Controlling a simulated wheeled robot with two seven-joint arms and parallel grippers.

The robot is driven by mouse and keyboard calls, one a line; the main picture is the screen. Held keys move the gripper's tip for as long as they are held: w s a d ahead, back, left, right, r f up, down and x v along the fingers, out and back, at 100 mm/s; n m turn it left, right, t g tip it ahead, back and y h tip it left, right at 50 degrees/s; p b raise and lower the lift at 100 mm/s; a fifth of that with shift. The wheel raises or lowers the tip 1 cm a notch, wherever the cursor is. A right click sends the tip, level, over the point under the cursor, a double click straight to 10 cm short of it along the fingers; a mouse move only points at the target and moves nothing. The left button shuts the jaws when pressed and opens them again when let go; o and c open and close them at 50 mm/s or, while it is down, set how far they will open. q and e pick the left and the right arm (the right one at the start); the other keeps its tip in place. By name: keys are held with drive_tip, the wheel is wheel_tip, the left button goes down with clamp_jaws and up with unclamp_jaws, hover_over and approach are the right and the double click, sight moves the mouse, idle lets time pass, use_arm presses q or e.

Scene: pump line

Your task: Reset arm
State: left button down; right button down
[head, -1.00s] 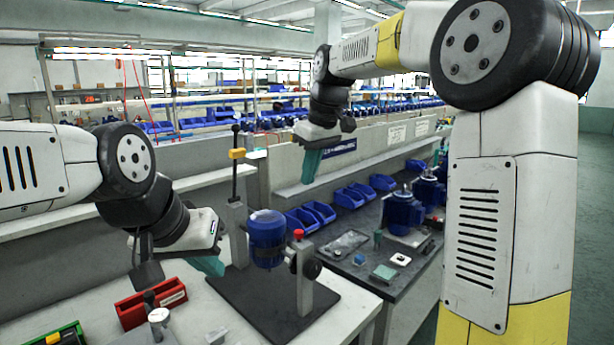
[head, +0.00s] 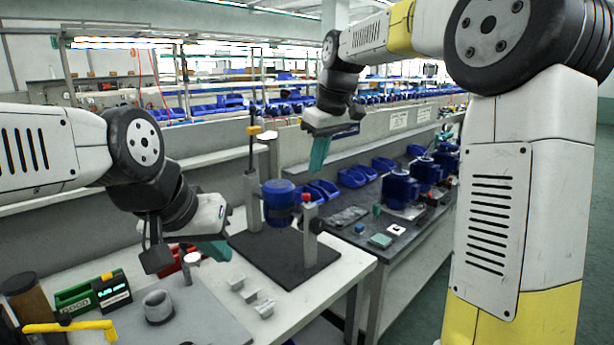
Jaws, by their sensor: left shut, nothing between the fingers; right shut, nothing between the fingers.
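My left gripper (head: 212,250) comes in from the left with teal fingers. It is shut and empty, above the light work table, left of the dark base plate. My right gripper (head: 319,153) hangs from the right arm with teal fingers pointing down. It is shut and empty, in the air in front of the grey ledge behind the tables.
On the near table are a green bin (head: 75,297), a small display box (head: 112,290), a grey cup-shaped part (head: 158,306), a yellow tool (head: 70,327) and small metal blocks (head: 250,295). Blue motors (head: 400,188) stand on the dark right table.

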drive_tip(key=s+d+f+m+t, duration=0.1)
drive_tip(key=s+d, duration=0.3)
drive_tip(key=s, duration=0.4)
drive_tip(key=s+d+f+m+t, duration=0.1)
drive_tip(key=s+d+f+m, duration=0.3)
drive_tip(key=s, duration=0.4)
drive_tip(key=s+d+f+m+t, duration=0.1)
drive_tip(key=s+d+f+m, duration=0.1)
drive_tip(key=s, duration=0.6)
drive_tip(key=shift+d+f+m+t, duration=0.2)
drive_tip(key=shift+d+m+t, duration=0.2)
drive_tip(key=shift+d+m, duration=0.45)
drive_tip(key=shift+d, duration=0.1)
